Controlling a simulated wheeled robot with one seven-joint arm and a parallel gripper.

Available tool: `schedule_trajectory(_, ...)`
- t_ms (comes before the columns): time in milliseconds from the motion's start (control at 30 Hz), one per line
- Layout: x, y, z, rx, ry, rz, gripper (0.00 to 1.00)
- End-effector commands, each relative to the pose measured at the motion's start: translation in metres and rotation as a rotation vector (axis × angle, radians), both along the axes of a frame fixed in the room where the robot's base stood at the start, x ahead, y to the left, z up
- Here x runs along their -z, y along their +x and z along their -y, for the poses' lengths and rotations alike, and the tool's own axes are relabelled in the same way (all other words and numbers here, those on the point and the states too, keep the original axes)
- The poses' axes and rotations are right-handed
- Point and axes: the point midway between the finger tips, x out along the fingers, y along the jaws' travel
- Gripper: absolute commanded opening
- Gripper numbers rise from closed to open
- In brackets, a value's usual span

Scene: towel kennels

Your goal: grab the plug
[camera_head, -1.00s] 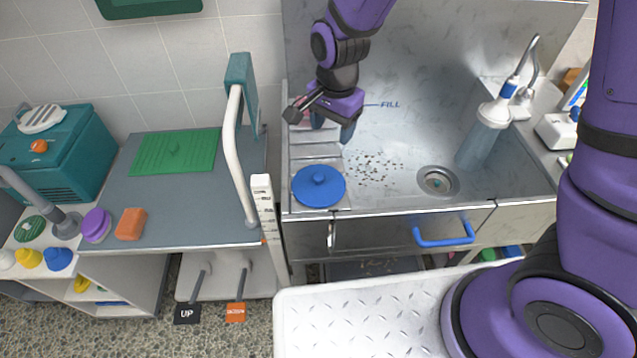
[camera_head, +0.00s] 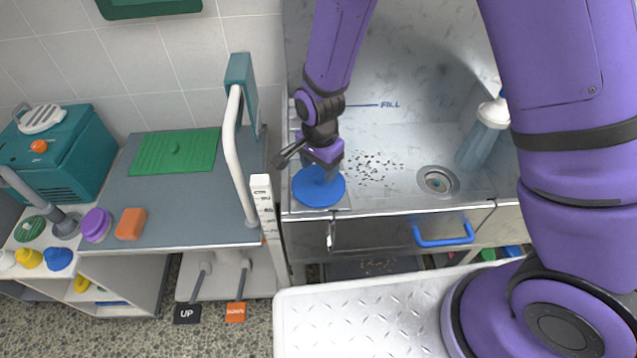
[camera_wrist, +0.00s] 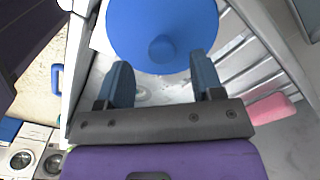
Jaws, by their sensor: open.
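The plug is a round blue disc with a small knob (camera_head: 319,188) and lies at the left front of the metal sink. It also shows in the wrist view (camera_wrist: 162,22), with its knob between and just beyond my fingertips. My gripper (camera_head: 318,172) is above the plug, pointing down, with its fingers partly hidden by the wrist in the head view. In the wrist view my gripper (camera_wrist: 162,72) has its two blue fingers spread apart with nothing between them. I cannot tell whether a fingertip touches the disc.
The sink drain (camera_head: 438,182) is to the right, with dark specks scattered between. A bottle-like sprayer (camera_head: 483,135) stands at the right. A white post with markings (camera_head: 265,205) and a pale rail (camera_head: 240,150) stand left of the sink. A pink object (camera_wrist: 270,108) lies near the slats.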

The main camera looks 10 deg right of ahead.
Motion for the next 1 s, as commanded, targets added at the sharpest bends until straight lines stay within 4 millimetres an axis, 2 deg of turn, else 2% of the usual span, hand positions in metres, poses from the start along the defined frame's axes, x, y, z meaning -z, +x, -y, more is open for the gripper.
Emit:
schedule_trajectory(100, 0.017, 0.001, -0.002, -0.002, -0.001, -0.003, 0.61)
schedule_trajectory(300, 0.035, 0.001, -0.002, -0.001, 0.000, 0.000, 0.61)
schedule_trajectory(567, 0.038, 0.002, -0.002, -0.001, 0.001, 0.001, 0.61)
schedule_trajectory(600, 0.038, 0.001, -0.002, -0.001, 0.001, 0.001, 0.58)
schedule_trajectory(833, 0.038, 0.001, -0.002, -0.001, 0.000, 0.000, 0.06)
schedule_trajectory(1000, 0.037, 0.001, -0.002, -0.001, 0.001, 0.001, 0.06)
